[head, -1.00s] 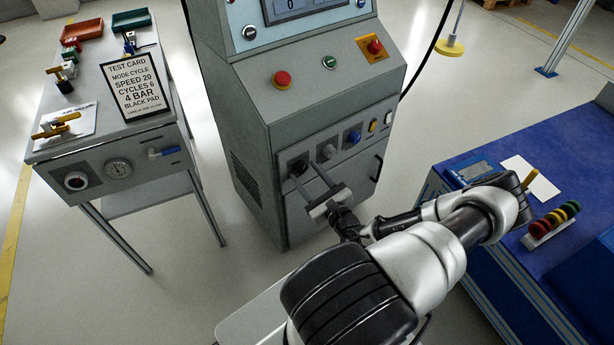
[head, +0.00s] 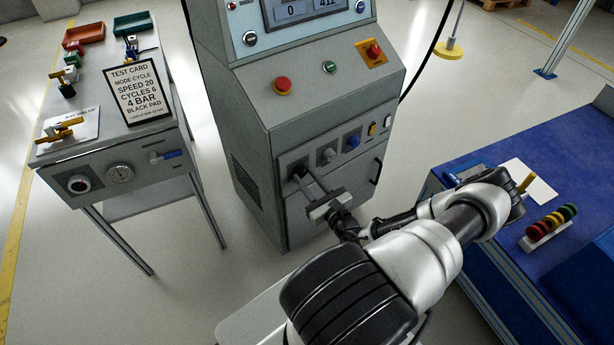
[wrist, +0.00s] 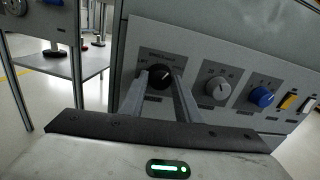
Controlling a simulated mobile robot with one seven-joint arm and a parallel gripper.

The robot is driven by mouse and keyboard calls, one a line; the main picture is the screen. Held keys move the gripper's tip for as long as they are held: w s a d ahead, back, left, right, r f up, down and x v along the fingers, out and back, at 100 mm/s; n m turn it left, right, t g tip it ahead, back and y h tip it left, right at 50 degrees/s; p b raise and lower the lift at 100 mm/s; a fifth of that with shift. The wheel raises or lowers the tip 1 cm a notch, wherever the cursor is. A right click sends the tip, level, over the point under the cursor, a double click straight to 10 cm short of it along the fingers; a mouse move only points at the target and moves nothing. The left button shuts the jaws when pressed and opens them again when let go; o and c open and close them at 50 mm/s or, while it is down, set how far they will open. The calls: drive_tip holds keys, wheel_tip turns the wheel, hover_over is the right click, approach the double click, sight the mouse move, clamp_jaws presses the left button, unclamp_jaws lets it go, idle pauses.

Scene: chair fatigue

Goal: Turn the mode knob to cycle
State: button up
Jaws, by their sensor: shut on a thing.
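The black mode knob (wrist: 158,75) is the leftmost control on the cabinet's lower grey panel. My gripper (head: 301,178) reaches this knob from the front. In the wrist view, the two fingers of my gripper (wrist: 160,79) stand on the left and right sides of the knob and are shut on it. In the head view the fingertips mostly hide the knob. The test card (head: 136,92) on the left bench reads "MODE CYCLE".
A grey knob (wrist: 217,88), a blue knob (wrist: 262,96), a yellow switch (wrist: 288,101) and a white switch (wrist: 307,105) follow to the right. A red button (head: 282,86) sits above on the sloped console. A blue bench (head: 470,160) stands at right.

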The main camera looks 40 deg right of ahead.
drive_tip(key=m+p, duration=0.1)
drive_tip(key=m, duration=0.2)
drive_tip(key=shift+r+p, duration=0.15)
drive_tip(key=shift+p, duration=0.25)
drive_tip(key=shift+m+p, duration=0.4)
drive_tip(key=shift+m, duration=1.1)
drive_tip(key=o, duration=1)
drive_tip(key=shift+o, duration=0.2)
drive_tip(key=shift+s, duration=0.1)
drive_tip(key=s+a+p, duration=0.1)
drive_tip(key=s, duration=1.6)
drive_tip(key=shift+a+r+p, duration=0.25)
drive_tip(key=shift+r+p, duration=0.1)
drive_tip(key=shift+r, duration=0.05)
